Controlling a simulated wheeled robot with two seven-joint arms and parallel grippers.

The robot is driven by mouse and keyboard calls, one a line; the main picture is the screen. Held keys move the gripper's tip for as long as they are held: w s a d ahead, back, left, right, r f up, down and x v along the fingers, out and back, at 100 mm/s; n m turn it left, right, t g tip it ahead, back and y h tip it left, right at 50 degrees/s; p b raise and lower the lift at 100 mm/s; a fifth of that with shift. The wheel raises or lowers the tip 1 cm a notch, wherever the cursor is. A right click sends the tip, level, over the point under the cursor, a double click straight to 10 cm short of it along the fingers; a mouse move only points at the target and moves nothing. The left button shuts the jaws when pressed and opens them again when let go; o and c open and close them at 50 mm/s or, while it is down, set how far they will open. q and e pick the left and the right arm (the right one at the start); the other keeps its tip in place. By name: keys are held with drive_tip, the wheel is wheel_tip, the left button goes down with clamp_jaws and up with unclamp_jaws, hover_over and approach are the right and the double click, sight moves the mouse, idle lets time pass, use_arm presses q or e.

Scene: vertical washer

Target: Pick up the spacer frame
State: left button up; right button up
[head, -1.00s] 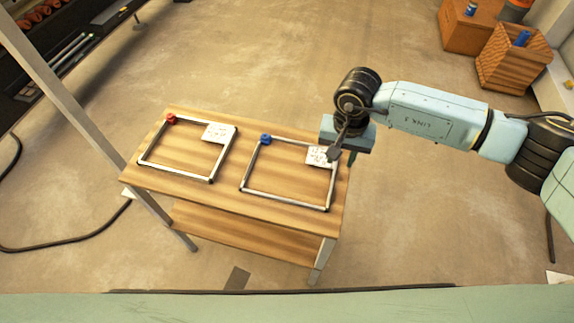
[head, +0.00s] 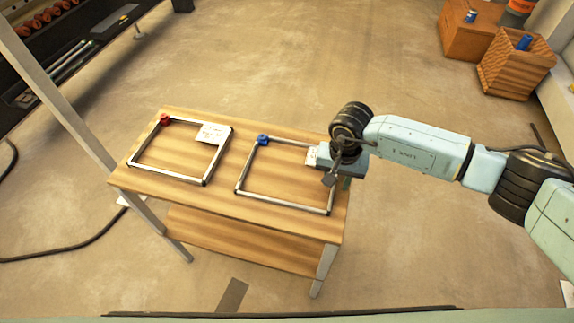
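Two square metal frames lie flat on a small wooden table (head: 185,203). The left frame (head: 166,174) has a red knob (head: 164,119) at its upper left corner and a white label (head: 214,132) at its upper right. The right frame (head: 285,205) has a blue knob (head: 263,140) at its upper left corner; its white label (head: 311,155) is partly covered by my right gripper. My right gripper (head: 331,180) is over the right side of the right frame, near its upper right corner. I cannot tell whether it is open or touching. My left gripper is not in view.
Two wooden boxes (head: 516,72) stand on the floor at the upper right. A dark shelf (head: 70,55) with tools stands at the upper left, and a grey post (head: 58,95) runs down beside the table. Floor beyond the table is clear.

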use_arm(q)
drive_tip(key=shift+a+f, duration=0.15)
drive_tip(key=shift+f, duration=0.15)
use_arm(e)
drive_tip(key=shift+f, duration=0.3)
clamp_jaws()
